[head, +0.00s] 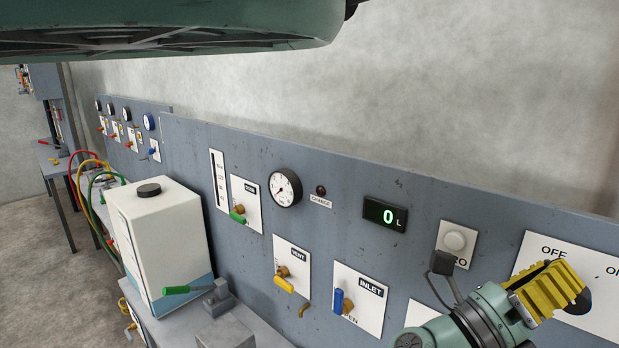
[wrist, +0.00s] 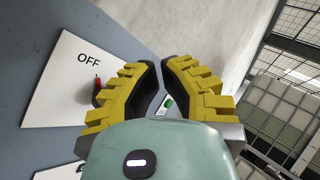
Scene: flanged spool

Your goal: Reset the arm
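My gripper (head: 578,283) has ribbed yellow fingers with dark inner pads. It is at the lower right in the head view, in front of the large OFF plate (head: 528,247) on the panel. In the wrist view my gripper (wrist: 161,61) has its fingertips close together, with a narrow gap between them. Nothing is held, and the panel shows through the gap. The OFF plate (wrist: 55,75) is left of the fingers there. My gripper hides part of the plate and its dark round dial (head: 580,303) in the head view.
The panel (head: 330,215) carries a gauge (head: 285,188), a "0 L" display (head: 385,215), a vent valve (head: 284,279) and a blue inlet valve (head: 341,301).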

